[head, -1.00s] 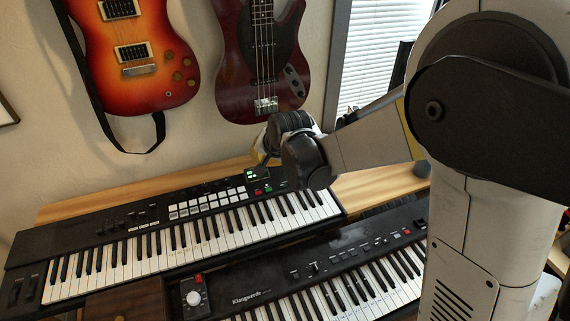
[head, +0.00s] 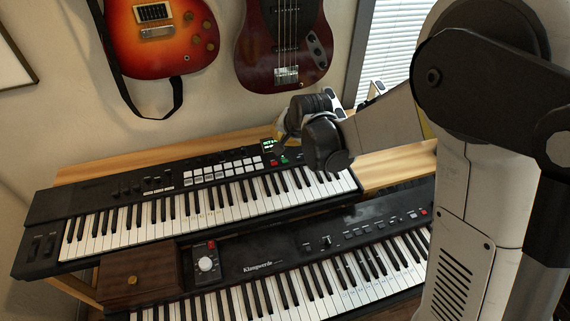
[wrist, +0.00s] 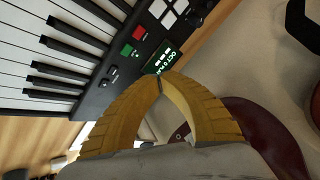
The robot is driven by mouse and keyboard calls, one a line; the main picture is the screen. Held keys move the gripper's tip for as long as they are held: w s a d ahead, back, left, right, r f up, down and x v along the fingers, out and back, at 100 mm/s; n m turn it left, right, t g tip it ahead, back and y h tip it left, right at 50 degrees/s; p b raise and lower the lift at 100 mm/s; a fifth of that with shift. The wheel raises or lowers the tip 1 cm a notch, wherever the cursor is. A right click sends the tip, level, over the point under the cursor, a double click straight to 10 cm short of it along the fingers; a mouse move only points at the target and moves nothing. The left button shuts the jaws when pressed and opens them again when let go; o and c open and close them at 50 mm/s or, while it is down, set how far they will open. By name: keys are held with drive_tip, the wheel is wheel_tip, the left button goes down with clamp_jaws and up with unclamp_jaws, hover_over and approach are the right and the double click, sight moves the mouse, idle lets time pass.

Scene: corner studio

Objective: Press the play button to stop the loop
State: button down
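The upper keyboard (head: 105,192) lies on a wooden desk, with a green button (head: 284,161) and a red button (head: 273,163) near the right end of its panel. In the wrist view the tips overlap the display's edge, close to the green button; contact is not visible. In the head view my wrist partly hides the fingers.
A second keyboard (head: 258,250) stands in front, with a wooden box (head: 140,270) at its left. White pads (head: 222,170) lie left of the buttons. An orange guitar (head: 165,50) and a dark red guitar (head: 262,60) hang on the wall behind.

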sight(283, 159)
wheel_tip(283, 159, down, 6)
drive_tip(key=b, duration=0.3)
drive_tip(key=shift+r+b, duration=0.15)
drive_tip(key=shift+b, duration=0.2)
idle(1.0)
drive_tip(key=shift+f+b, duration=0.4)
drive_tip(key=shift+f+b, duration=0.3)
drive_tip(key=shift+f, duration=0.05)
idle(0.3)
drive_tip(key=shift+r, duration=0.2)
drive_tip(key=shift+r+p, duration=0.5)
drive_tip(key=shift+r, duration=0.05)
drive_tip(key=shift+r+p, duration=1.8)
drive_tip(key=shift+r, duration=0.7)
